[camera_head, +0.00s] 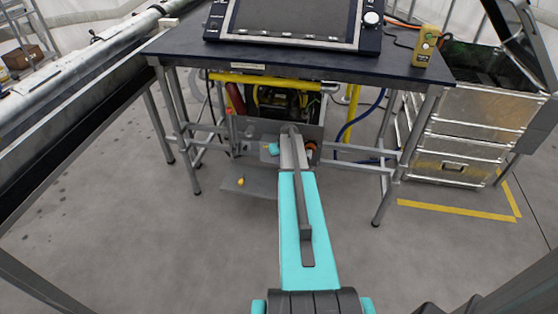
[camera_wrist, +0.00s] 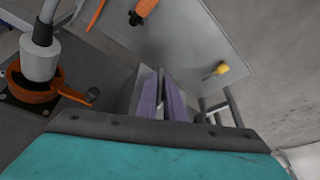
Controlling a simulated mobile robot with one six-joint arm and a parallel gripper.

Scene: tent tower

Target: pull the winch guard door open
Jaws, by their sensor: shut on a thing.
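The winch guard door seems to be the grey panel (camera_head: 255,188) with a yellow knob (camera_head: 240,181), low under the table at the winch. In the wrist view the grey panel (camera_wrist: 195,38) fills the upper middle, its yellow knob (camera_wrist: 216,70) right of my fingers. My gripper (camera_wrist: 165,80) is shut on a thin piece by the panel's near edge; the fingers hide most of it, so I cannot tell whether it is the door's handle or edge. In the head view my arm covers part of the winch housing (camera_head: 262,128).
A dark-topped table (camera_head: 270,57) stands over the winch, with legs on both sides. A metal drawer case (camera_head: 470,130) is at the right. An orange ring fitting (camera_wrist: 40,85) with a grey post lies left of my fingers. The floor in front is clear.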

